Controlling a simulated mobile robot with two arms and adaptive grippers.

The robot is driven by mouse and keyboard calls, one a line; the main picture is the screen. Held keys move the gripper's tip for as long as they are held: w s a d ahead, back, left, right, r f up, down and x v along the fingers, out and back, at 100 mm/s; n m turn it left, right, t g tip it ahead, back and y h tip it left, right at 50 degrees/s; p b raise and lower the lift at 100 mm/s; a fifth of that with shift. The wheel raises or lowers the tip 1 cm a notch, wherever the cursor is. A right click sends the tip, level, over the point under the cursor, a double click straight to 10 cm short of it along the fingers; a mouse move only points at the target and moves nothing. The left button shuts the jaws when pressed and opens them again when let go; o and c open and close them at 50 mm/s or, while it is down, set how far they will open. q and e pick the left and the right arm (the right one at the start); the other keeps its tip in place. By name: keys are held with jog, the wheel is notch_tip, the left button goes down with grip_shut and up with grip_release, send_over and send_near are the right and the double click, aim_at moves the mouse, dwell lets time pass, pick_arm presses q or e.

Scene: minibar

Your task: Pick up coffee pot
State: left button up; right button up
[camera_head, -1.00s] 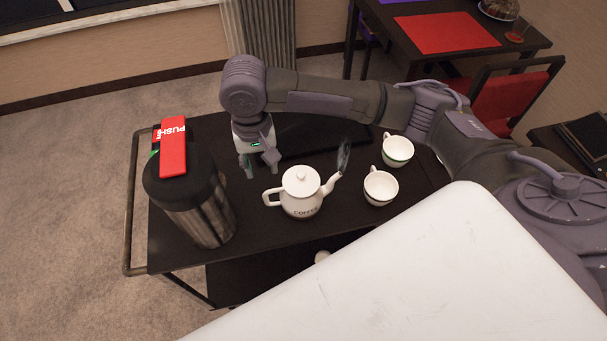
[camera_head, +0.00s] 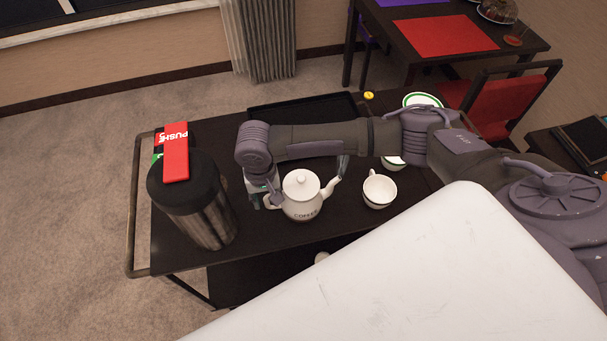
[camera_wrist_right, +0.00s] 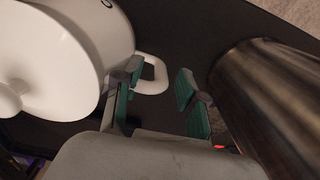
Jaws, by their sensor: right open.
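The white coffee pot (camera_head: 301,198) with COFFEE lettering stands upright on the dark cart, its spout to the right and its handle to the left. My right gripper (camera_head: 263,199) is at the handle side of the pot, partly hiding the handle. In the right wrist view the pot (camera_wrist_right: 70,50) fills the upper left and its white handle (camera_wrist_right: 153,78) reaches into the gap between the green-padded fingers. My right gripper (camera_wrist_right: 155,95) is open there, one finger close to the pot body. My left gripper is not in view.
A steel dispenser with a black lid (camera_head: 205,215) stands left of the gripper and also shows close by in the right wrist view (camera_wrist_right: 270,95). A white cup (camera_head: 379,190) stands right of the pot. A black tray (camera_head: 300,110) lies at the back of the cart (camera_head: 265,240).

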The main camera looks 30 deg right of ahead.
grip_shut()
jog(key=shift+r, duration=0.2)
dwell(0.6)
